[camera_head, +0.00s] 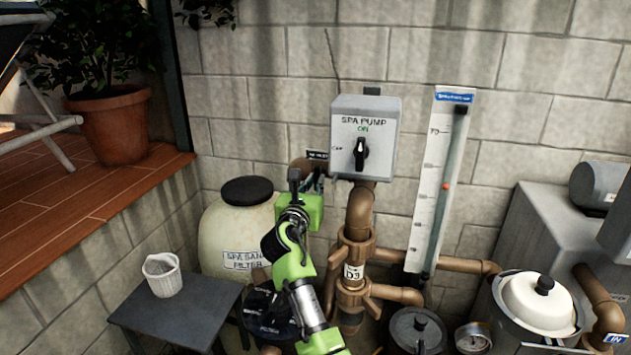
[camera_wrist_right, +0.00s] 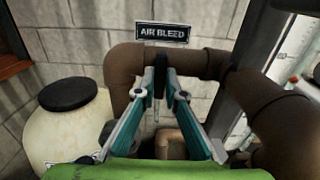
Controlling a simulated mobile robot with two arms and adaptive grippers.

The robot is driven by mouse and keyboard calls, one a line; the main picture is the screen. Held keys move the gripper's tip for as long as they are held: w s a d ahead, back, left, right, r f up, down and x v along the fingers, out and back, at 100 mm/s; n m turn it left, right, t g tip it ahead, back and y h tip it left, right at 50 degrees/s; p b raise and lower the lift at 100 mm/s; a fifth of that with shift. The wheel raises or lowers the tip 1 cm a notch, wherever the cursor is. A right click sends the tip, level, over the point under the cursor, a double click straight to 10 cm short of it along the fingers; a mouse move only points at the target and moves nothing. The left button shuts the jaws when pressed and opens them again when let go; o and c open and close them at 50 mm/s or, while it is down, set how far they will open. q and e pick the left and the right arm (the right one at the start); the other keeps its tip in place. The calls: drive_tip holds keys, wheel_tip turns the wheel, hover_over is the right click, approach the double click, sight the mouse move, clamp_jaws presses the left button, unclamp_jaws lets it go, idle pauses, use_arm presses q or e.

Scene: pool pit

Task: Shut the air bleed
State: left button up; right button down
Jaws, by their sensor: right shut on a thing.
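The AIR BLEED sign (camera_wrist_right: 163,32) is on the block wall in the right wrist view, just above a brown pipe (camera_wrist_right: 126,75). My right gripper (camera_wrist_right: 161,75) has its teal fingers close together at the front of this pipe, below the sign. It is shut on the air bleed, which is small and mostly hidden between the fingertips, so I cannot tell its position. In the head view my green right gripper (camera_head: 317,183) reaches up to the pipe, left of the spa pump box. My left gripper is not in view.
The spa pump switch box (camera_head: 365,135) and brown upright pipe (camera_head: 360,212) stand right of my gripper. A cream sand filter tank (camera_head: 226,222) stands to its left. A small grey table (camera_head: 185,318) with a white basket (camera_head: 163,275) is at front left.

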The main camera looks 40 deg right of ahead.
drive_tip(key=m+b, duration=1.2)
drive_tip(key=m, duration=0.6)
drive_tip(key=shift+m, duration=0.3)
drive_tip(key=c, duration=2)
unclamp_jaws()
drive_tip(key=shift+s+a, duration=0.25)
drive_tip(key=shift+a, duration=0.15)
drive_tip(key=p+v, duration=0.1)
drive_tip(key=v, duration=0.5)
drive_tip(key=shift+s+p, duration=0.1)
drive_tip(key=shift+p, duration=0.25)
